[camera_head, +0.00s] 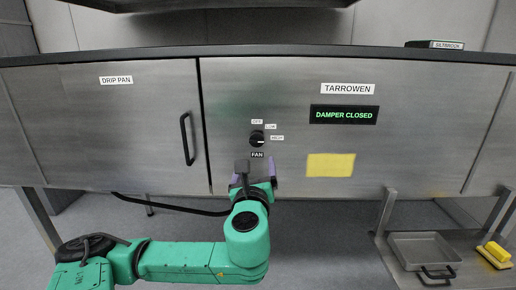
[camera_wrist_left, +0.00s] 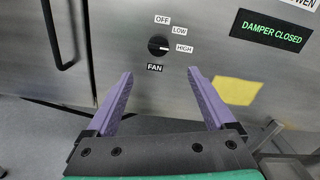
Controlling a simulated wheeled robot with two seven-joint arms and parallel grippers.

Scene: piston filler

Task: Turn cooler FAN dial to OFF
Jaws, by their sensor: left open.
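The black FAN dial (camera_head: 257,139) is on the steel front panel of the cooler (camera_head: 285,85), with the labels OFF, LOW and HIGH around it. In the left wrist view the dial (camera_wrist_left: 158,46) has its white pointer mark toward HIGH. My left gripper (camera_wrist_left: 160,82) is open and empty, its two purple fingers apart. It is just below and in front of the dial, one finger to each side of it, not touching. In the head view my left gripper (camera_head: 256,168) partly covers the panel below the FAN label. My right gripper is not in view.
A DRIP PAN door (camera_head: 130,130) with a black handle (camera_head: 187,139) is left of the dial. A DAMPER CLOSED display (camera_head: 344,115) and a blank yellow note (camera_head: 330,165) are to the right. A metal tray (camera_head: 422,247) and a yellow brush (camera_head: 496,252) lie low at right.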

